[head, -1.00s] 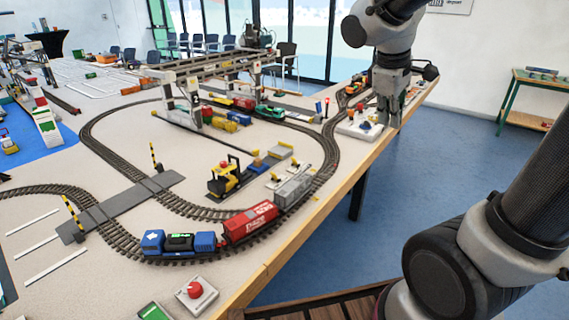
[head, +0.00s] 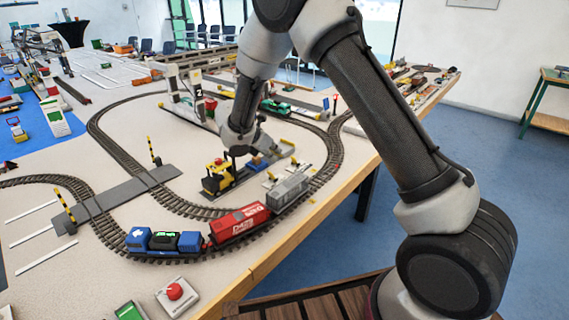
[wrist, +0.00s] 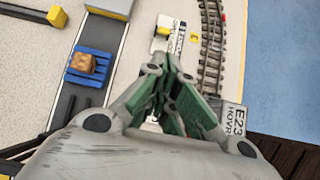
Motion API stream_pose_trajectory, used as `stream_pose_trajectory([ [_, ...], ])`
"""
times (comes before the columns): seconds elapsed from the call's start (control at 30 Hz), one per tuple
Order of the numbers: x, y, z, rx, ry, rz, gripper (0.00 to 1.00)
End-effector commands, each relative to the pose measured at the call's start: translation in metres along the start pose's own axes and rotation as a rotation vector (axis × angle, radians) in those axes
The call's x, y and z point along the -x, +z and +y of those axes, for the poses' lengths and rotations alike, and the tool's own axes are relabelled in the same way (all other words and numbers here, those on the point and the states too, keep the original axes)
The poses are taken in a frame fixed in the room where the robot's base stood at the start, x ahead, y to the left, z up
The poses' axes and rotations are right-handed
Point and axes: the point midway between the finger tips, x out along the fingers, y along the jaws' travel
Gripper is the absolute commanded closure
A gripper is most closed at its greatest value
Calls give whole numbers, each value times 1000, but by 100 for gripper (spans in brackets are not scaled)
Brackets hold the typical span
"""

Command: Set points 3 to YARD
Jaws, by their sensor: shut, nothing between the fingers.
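Small points levers with yellow parts stand beside the curved track, one (head: 271,177) near the yellow forklift and another (head: 295,161) farther back. In the wrist view a yellow-handled lever (wrist: 162,32) sits on a pale plate, with a lettered strip and a yellow number tile (wrist: 194,38) beside it. I cannot read the number or setting clearly. My gripper (head: 238,150) is shut and empty, pointing down above the forklift area. Its green fingers (wrist: 168,98) show in the wrist view, with the lever beyond them. A small white thing (wrist: 152,124) is partly hidden between the finger links.
A yellow forklift (head: 217,179) and a blue pallet with a brown box (wrist: 88,66) stand close to my gripper. A grey wagon (head: 288,191), a red wagon (head: 240,223) and a blue train (head: 160,240) stand on the near track. A gantry crane (head: 198,95) rises behind.

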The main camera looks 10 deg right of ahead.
Motion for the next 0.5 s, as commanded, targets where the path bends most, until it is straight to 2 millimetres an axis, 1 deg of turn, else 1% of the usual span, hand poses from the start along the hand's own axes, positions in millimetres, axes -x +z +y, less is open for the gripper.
stream_pose_trajectory([
  [0.1, -2, -4, 2, 15, 3, -2, 100],
  [0.37, -2, -3, 2, 12, 2, -2, 100],
  [0.5, -12, -3, 2, 11, 1, -2, 100],
])
